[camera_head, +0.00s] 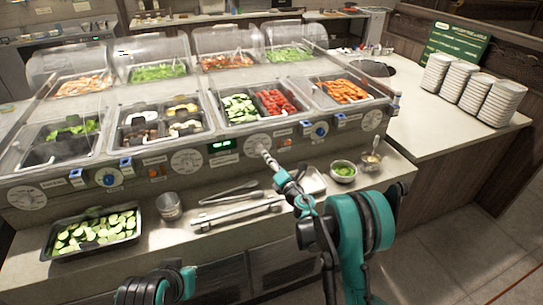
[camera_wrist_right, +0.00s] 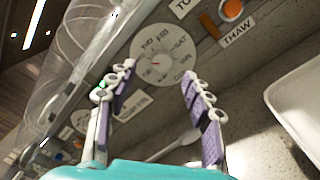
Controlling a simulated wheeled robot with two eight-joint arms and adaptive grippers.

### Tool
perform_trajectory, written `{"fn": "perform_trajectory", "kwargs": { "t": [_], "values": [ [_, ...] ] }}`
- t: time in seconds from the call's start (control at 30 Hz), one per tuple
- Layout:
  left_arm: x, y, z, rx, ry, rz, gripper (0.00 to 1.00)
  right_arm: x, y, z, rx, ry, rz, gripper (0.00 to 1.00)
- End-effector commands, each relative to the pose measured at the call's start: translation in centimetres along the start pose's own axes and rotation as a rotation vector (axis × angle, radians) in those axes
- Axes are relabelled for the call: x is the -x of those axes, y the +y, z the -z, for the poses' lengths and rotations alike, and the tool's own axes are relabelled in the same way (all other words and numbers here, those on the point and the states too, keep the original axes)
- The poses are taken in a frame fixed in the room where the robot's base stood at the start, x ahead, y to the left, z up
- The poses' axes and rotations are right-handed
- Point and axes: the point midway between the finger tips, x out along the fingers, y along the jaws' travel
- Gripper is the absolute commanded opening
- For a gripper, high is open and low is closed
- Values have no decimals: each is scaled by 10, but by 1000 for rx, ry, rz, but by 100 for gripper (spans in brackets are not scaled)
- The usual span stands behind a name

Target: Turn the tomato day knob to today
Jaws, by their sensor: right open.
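A pale round day dial (camera_head: 252,141) sits on the counter's front panel, below the bin of red tomato pieces (camera_head: 275,102). In the right wrist view the dial (camera_wrist_right: 163,52) shows day letters around its rim, with THU, FRI and SAT roughly readable, and a small reddish mark near its centre. A cut-off label beginning "TO" (camera_wrist_right: 184,5) is above right of it. My right gripper (camera_head: 264,152) is open in front of the dial, and its fingers (camera_wrist_right: 157,76) spread below the dial's left and right sides. No contact is visible.
An orange knob (camera_wrist_right: 232,9) with a THAW label is right of the dial. More dials (camera_head: 187,161) and blue knobs (camera_head: 320,129) line the panel. Tongs (camera_head: 230,192), a cucumber tray (camera_head: 97,233), a metal cup (camera_head: 169,205) and a green-filled bowl (camera_head: 343,170) stand on the ledge below.

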Motion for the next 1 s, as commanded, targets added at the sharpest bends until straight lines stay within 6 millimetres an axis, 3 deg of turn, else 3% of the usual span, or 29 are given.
{"fn": "perform_trajectory", "kwargs": {
  "t": [0.17, 0.6, 0.93, 0.97, 1.0],
  "values": [
    [-3, 0, -2, 0, 0, 0, 0, -12, -7, 12, 33, 23, -6, 51],
    [-16, 0, -12, 0, 0, 0, 0, -75, -7, 12, 29, 20, -5, 51],
    [-17, 0, -12, 0, 0, 0, 0, -81, -5, 11, 29, 19, -5, 51],
    [-17, 0, -12, 0, 0, 0, 0, -81, -5, 11, 29, 19, -5, 48],
    [-17, 0, -12, 0, 0, 0, 0, -80, -6, 11, 29, 19, -5, 37]
  ]
}}
